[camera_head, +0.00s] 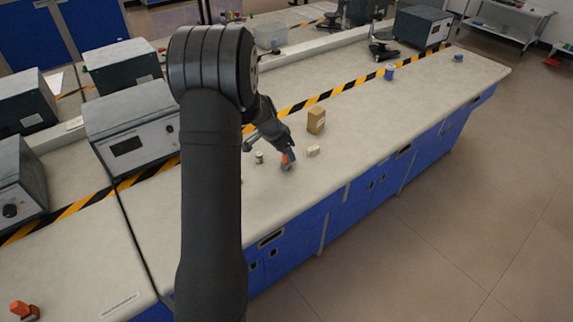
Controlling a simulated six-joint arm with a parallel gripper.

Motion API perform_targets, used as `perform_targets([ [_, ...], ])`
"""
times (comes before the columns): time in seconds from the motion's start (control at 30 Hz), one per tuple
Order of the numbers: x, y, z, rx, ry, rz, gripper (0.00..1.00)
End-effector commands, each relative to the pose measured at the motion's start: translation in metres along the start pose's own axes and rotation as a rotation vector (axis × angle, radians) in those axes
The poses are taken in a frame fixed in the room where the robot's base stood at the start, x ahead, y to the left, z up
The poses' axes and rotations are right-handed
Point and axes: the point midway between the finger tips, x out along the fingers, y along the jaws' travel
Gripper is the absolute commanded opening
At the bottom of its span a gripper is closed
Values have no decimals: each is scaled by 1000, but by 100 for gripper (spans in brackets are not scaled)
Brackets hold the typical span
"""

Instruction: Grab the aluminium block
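My gripper (287,162) points down close to the bench top, beyond my dark arm. An orange-red patch and a grey patch show at its fingertips; I cannot tell if they belong to it or to a thing between or behind the fingers. Nor can I tell whether it is open or shut. A small pale block (313,151) lies on the bench just right of the gripper, apart from it. A small light cylinder-like piece (259,157) stands just to the left. Neither can be surely named as the aluminium block at this size.
A brown box (316,121) stands behind the pale block. A grey instrument (132,137) stands left of my arm. Black-yellow tape (335,91) runs along the bench (400,125). A blue cup-like item (390,72) is farther right. The bench right of the gripper is mostly clear.

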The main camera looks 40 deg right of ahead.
Motion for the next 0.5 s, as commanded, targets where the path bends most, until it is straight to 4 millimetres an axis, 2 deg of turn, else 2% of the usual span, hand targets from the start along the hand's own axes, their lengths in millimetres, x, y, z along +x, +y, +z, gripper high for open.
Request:
perform_targets([
  [0.33,42,0,1,1,-2,2,53],
  [0.5,52,-1,0,0,0,-1,53],
])
